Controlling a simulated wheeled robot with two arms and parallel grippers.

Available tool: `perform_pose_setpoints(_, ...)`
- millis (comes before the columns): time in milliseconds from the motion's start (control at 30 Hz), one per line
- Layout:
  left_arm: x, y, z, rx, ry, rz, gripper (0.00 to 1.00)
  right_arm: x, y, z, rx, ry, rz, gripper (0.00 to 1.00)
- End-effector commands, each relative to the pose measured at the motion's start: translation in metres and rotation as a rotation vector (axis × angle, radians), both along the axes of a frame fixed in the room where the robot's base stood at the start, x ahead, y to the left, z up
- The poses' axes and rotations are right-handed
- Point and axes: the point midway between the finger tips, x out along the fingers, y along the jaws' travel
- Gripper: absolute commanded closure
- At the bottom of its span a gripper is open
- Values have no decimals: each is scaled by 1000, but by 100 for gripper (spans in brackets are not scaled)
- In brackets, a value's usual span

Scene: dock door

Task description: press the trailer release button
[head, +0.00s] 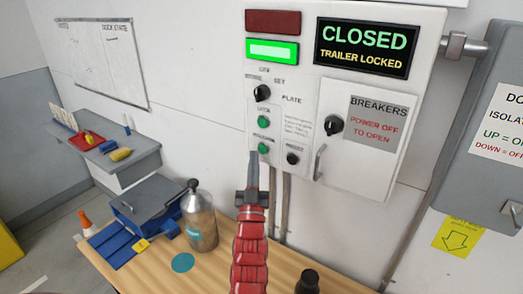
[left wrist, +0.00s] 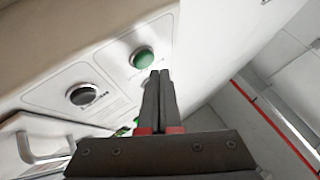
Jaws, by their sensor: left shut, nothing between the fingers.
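The white control panel (head: 293,75) is on the wall. It has a dark selector knob (head: 262,93), an upper green button (head: 263,121), a lower green button (head: 263,147) and a black button (head: 292,158). Their small labels are too blurred to tell which one is the trailer release. The panel display (head: 366,47) reads CLOSED, TRAILER LOCKED. My left gripper (head: 253,160) is shut and empty, its tips just below the lower green button. In the left wrist view the tips (left wrist: 160,74) are close beside that button (left wrist: 143,58); contact cannot be told. My right gripper is not in view.
A green lamp (head: 271,51) is lit below a dark red one (head: 273,22). A breaker door (head: 365,150) with a handle is at right. Below, a wooden bench (head: 215,270) bears a bottle (head: 199,220) and a blue-based device (head: 120,240). Conduits run beneath the panel.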

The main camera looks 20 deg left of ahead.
Motion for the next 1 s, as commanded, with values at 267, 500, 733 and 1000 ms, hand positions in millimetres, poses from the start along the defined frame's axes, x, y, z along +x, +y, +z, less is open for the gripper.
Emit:
perform_pose_setpoints(267,0,0,0,0,0,0,100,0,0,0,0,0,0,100)
perform_pose_setpoints(500,0,0,0,0,0,0,100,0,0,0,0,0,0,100)
perform_pose_setpoints(733,0,0,0,0,0,0,100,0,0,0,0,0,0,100)
perform_pose_setpoints(1000,4,-1,-2,0,-1,0,100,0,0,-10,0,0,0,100)
